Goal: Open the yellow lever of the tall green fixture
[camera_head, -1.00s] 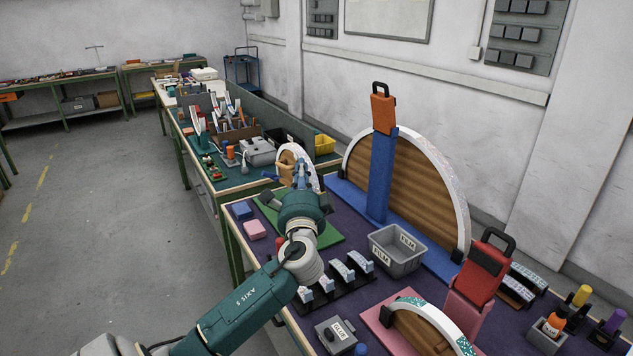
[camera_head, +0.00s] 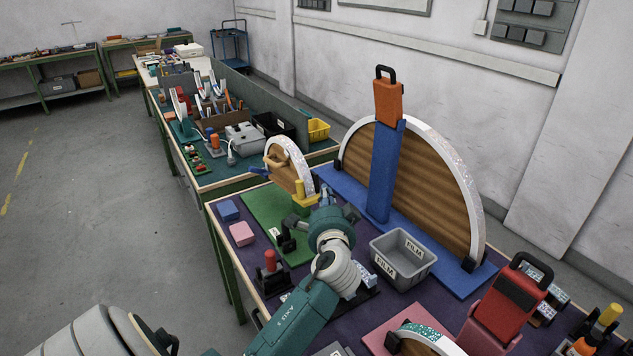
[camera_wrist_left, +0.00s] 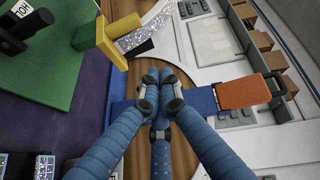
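The green fixture has a green base (camera_head: 262,212) at the far end of the purple table, with a white glittery arc (camera_head: 294,158) standing on it. Its yellow lever (camera_head: 301,194) stands upright at the near end of that arc. My left gripper (camera_head: 338,196) is just right of the lever, apart from it. In the left wrist view, the lever (camera_wrist_left: 112,42) is at the upper left, beside the glittery strip. The blue fingers of my left gripper (camera_wrist_left: 160,84) are drawn together with nothing between them. My right gripper is not in view.
A large arc with a blue post (camera_head: 383,172) and orange handle (camera_head: 388,102) stands behind the gripper. A grey bin (camera_head: 403,258) is to the right. A black clamp (camera_head: 286,240) and a pink block (camera_head: 242,234) lie near the green base.

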